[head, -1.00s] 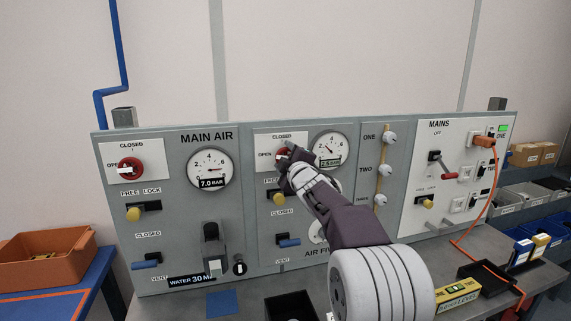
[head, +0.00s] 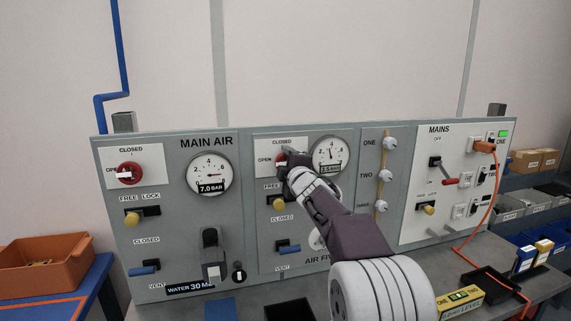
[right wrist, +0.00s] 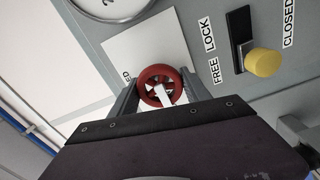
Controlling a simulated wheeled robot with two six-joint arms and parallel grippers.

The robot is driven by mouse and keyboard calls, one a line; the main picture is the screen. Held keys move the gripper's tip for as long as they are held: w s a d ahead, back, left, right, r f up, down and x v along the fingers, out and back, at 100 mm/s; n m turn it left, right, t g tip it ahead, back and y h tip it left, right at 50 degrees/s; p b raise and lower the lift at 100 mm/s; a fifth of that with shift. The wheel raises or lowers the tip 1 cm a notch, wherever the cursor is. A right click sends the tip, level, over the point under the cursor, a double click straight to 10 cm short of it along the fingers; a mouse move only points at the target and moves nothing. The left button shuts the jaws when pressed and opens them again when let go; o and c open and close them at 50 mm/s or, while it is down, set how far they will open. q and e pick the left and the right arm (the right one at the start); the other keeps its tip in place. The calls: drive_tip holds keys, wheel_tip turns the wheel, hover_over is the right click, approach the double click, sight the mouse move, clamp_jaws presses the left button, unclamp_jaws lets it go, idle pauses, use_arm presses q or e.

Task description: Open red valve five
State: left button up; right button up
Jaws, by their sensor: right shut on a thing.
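Red valve five (head: 280,159) is a small red handwheel on a white plate marked CLOSED and OPEN, on the AIR FIVE panel. My right gripper (head: 288,160) covers much of it in the head view. In the right wrist view the red wheel (right wrist: 158,75), with a white pointer bar, sits between the two fingers of my right gripper (right wrist: 163,88), which are shut on its sides. The pointer's exact setting is hard to tell. My left gripper is not in view.
A similar red valve (head: 130,173) is on the MAIN AIR panel at left. The AIR FIVE gauge (head: 331,154) is just right of the gripper. A yellow knob (head: 278,204) and a blue lever (head: 288,248) are below. An orange cable (head: 489,205) hangs at right.

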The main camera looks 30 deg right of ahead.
drive_tip(key=o, duration=1.4)
drive_tip(key=shift+a, duration=0.1)
drive_tip(key=v, duration=0.9)
drive_tip(key=shift+b, duration=0.35)
